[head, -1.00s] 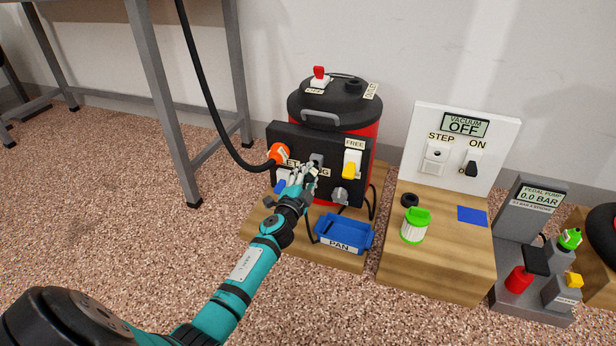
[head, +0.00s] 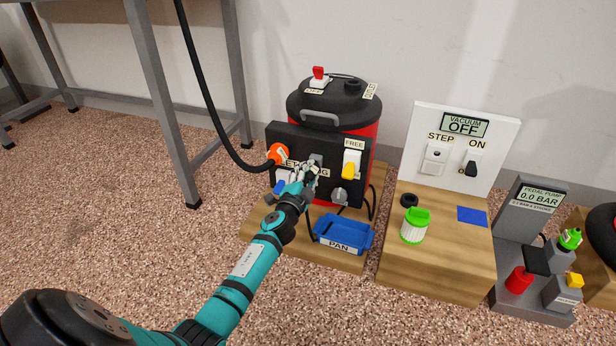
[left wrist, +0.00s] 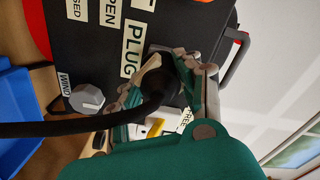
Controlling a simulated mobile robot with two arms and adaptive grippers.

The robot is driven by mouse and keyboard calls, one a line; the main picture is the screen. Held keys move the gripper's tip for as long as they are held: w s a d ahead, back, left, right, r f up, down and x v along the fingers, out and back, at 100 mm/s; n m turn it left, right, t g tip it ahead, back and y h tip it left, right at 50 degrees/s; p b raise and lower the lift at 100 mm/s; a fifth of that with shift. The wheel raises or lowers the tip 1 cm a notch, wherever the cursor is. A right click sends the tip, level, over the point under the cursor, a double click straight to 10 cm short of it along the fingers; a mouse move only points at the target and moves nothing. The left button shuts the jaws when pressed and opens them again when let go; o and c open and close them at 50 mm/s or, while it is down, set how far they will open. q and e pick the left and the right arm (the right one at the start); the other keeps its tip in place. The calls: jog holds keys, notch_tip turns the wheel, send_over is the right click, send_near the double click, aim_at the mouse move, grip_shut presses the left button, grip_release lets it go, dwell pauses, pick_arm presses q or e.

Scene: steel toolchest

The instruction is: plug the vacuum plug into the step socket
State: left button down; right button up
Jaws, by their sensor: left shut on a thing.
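My left gripper (head: 309,173) is at the black panel on the front of the red vacuum. In the left wrist view the gripper (left wrist: 165,88) is shut on the black vacuum plug (left wrist: 160,82), with its thick black cord running off to the left. The plug is in front of the panel beside the PLUG label (left wrist: 131,50); whether it still touches its holder is hidden. The step socket (head: 435,160) is a pale square under the STEP label on the white board at right, with nothing in it. My right gripper is not in view.
The vacuum (head: 335,100) carries an orange hose end (head: 278,153), a yellow lever (head: 349,170) and a grey knob (head: 340,195). A blue pan (head: 343,232) lies in front. A green-capped filter (head: 414,228) and black ring (head: 409,200) stand on the wooden block before the board.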

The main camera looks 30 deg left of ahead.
pick_arm(q)
jog(key=shift+b+x, duration=0.35)
jog(key=shift+x, duration=0.5)
jog(key=c, duration=0.8)
grip_release()
jog(key=shift+s, duration=0.1)
jog(key=v, duration=1.1)
jog(key=shift+s, duration=0.35)
jog(key=shift+d, duration=0.1)
